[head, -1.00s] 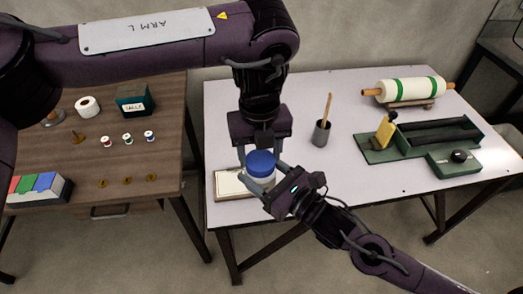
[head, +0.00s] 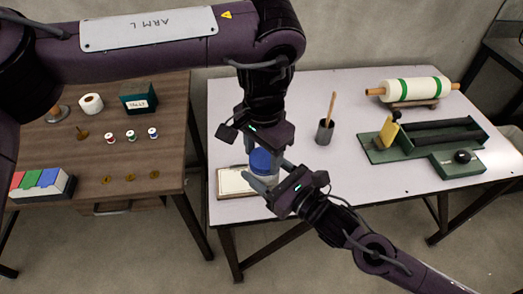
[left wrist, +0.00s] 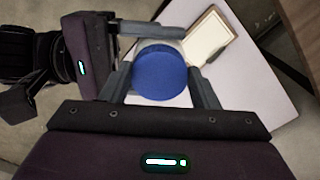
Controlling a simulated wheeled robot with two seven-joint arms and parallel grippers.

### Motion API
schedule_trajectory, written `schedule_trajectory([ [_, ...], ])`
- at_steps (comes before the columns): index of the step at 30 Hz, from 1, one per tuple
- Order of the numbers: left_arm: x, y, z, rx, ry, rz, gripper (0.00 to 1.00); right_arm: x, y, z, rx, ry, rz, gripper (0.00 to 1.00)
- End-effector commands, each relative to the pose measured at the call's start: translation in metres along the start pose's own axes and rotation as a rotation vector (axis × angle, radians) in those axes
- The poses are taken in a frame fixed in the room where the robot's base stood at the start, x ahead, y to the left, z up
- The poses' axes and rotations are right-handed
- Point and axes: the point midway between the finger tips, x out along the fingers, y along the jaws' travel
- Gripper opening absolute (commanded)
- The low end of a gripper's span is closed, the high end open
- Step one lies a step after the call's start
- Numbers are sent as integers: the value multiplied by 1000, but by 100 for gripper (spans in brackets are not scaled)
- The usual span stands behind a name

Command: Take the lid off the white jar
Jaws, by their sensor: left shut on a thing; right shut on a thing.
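The white jar (head: 264,174) stands upright at the left front of the pale table, with a round blue lid (head: 261,160) on top. The lid also shows from above in the left wrist view (left wrist: 160,73). My left gripper (head: 265,156) points down from above and is shut on the blue lid, one finger on each side. My right gripper (head: 264,179) comes in from the lower right and is shut around the white jar's body below the lid. Its fingers partly hide the jar. I see no clear gap between lid and jar.
A framed pale board (head: 232,182) lies beside the jar on the pale table (head: 345,185). A dark cup with a wooden stick (head: 324,133) stands behind. A green tray (head: 385,155) and a roller (head: 410,90) are to the right. A brown table (head: 60,160) is left.

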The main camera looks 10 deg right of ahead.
Motion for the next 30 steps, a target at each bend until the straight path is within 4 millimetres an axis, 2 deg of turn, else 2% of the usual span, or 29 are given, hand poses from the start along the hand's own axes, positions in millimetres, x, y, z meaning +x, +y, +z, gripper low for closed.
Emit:
schedule_trajectory([
  [1,-3,2,-6,-46,20,3,28,0,10,1,3,-3,24,0],
  [21,-3,0,-4,-57,13,-1,28,0,9,1,5,-3,23,0],
  [30,-12,0,-4,-56,14,-1,28,0,9,0,4,1,22,0],
])
